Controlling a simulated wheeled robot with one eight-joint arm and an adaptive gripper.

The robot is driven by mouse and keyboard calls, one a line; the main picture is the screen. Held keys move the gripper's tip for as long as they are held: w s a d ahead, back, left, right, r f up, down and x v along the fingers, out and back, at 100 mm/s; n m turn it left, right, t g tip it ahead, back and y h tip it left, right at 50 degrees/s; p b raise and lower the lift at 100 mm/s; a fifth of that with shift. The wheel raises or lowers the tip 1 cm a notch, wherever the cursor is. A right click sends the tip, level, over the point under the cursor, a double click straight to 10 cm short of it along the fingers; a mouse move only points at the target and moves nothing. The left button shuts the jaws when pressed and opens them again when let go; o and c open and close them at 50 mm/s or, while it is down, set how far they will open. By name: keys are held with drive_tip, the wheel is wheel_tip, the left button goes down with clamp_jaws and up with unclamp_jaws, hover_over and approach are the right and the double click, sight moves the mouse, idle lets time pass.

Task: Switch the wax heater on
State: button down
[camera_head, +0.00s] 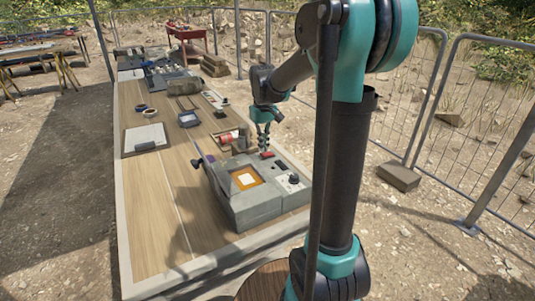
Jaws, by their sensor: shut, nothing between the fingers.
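The wax heater looks to be the grey box (258,205) on the near end of the wooden table. It has a square orange window with a pale centre (245,178) in its top. A dark panel (290,178) with a small round knob is at its right, and a small red part (267,154) is at its back edge. My gripper (265,149) points down, shut and empty, right above or at the red part. I cannot tell whether they touch. The switch's state is too small to tell.
The long table (150,220) has clear wood left of the heater. Metal fence panels (480,110) stand on the right. A red table (187,33) stands far back.

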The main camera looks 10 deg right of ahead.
sight(264, 154)
drive_tip(key=shift+f, duration=0.75)
idle(0.4)
drive_tip(key=shift+r, duration=3.5)
drive_tip(key=shift+s, duration=0.1)
